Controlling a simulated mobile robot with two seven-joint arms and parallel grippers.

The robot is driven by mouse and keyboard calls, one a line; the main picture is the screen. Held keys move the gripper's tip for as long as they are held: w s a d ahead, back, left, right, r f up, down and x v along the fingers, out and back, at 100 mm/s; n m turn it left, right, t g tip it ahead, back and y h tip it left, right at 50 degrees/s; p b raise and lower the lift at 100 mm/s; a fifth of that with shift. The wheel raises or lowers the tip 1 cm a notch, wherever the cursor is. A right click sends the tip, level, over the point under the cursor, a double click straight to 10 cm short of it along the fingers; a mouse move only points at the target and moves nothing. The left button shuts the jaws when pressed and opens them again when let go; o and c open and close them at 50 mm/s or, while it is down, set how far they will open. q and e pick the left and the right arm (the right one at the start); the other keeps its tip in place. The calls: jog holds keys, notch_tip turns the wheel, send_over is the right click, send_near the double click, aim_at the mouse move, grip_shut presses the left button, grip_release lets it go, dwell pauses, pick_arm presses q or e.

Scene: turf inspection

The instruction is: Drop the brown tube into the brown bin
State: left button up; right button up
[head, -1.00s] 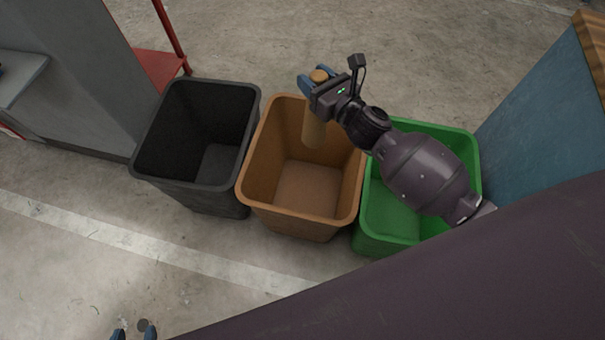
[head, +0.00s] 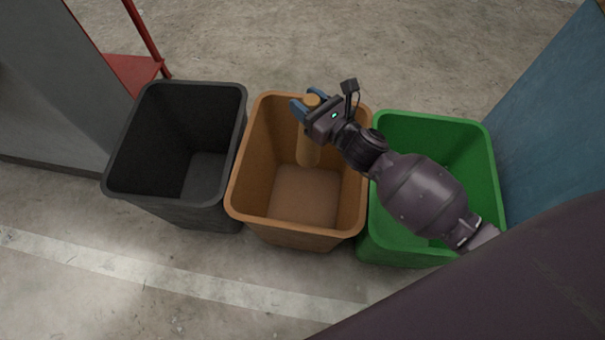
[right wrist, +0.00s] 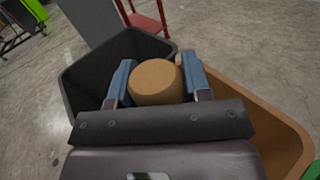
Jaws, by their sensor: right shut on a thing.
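The brown tube (head: 308,150) hangs upright in my right gripper (head: 303,106), over the far part of the brown bin (head: 300,238). Its lower end appears to be inside the bin's opening. In the right wrist view the tube's round end (right wrist: 156,80) sits between the two blue fingers of the gripper (right wrist: 157,84), which is shut on it. The brown bin also shows in the right wrist view (right wrist: 265,115), partly hidden by the gripper. The bin looks empty in the head view. My left gripper is not in view now.
A black bin (head: 180,205) stands left of the brown bin and a green bin (head: 400,252) stands right of it, under my right arm. A grey cabinet (head: 50,90) and a red frame (head: 130,72) are at the left. A blue panel (head: 550,130) is at the right.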

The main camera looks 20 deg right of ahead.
dwell(0.3)
jog(key=o, duration=1.2)
jog(key=shift+f, duration=0.1)
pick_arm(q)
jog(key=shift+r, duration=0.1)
pick_arm(e)
jog(key=shift+s, duration=0.1)
pick_arm(q)
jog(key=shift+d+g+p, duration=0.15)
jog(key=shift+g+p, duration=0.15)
jog(key=shift+p, duration=0.65)
pick_arm(e)
jog(key=shift+v, duration=5.35)
